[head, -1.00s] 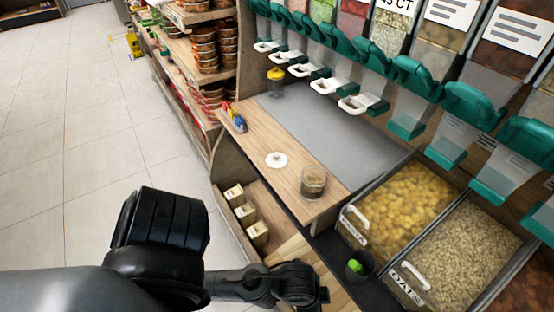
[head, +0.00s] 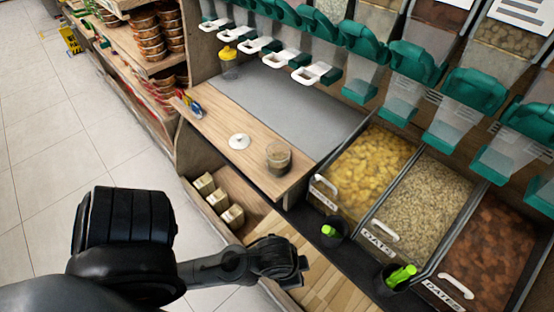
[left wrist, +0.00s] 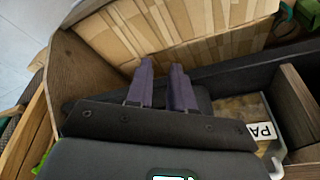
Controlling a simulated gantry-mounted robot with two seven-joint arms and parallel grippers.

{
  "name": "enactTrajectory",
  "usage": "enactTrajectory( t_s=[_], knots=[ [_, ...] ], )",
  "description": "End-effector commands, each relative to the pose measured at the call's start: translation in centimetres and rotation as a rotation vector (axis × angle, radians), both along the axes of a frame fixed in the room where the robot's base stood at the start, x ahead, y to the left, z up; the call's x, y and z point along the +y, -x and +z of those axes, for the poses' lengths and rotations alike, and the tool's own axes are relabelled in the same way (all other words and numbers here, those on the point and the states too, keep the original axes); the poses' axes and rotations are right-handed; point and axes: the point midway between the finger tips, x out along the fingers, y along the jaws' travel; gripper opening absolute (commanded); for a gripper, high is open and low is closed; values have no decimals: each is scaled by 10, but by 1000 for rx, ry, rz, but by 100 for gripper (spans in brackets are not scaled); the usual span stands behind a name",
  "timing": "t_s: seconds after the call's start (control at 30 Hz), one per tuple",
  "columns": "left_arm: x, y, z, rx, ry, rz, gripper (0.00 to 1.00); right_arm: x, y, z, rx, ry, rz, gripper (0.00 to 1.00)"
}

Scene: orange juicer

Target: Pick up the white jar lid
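The white jar lid (head: 239,141) is a small round disc with a knob, lying flat on the wooden counter (head: 215,125). A clear glass jar (head: 278,158) with brownish contents stands to its right. My left gripper (head: 302,268) is below and to the right of the lid in the head view, apart from it and past the counter's front edge. In the left wrist view its two dark fingers (left wrist: 162,68) are slightly apart with nothing between them. The lid is not visible in the left wrist view. My right gripper is not in view.
Bins of pasta (head: 366,168) and oats (head: 430,200) lie to the right. Small boxes (head: 218,199) sit on a shelf below the counter. A yellow-topped jar (head: 228,60) and coloured items (head: 189,104) stand farther back. Dispensers with green fronts (head: 405,66) hang above.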

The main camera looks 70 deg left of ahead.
Motion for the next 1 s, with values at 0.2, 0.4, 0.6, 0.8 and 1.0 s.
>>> enactTrajectory(
  t_s=[0.2,0.4,0.6,0.8,1.0],
  knots=[
    [0,0,0,0,0,0,22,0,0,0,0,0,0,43],
    [0,0,0,0,0,0,48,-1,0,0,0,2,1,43],
    [0,0,0,0,0,0,79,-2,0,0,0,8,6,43],
    [0,0,0,0,0,0,87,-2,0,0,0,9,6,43],
    [0,-2,4,-3,-6,-9,87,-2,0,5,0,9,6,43]
  ],
)
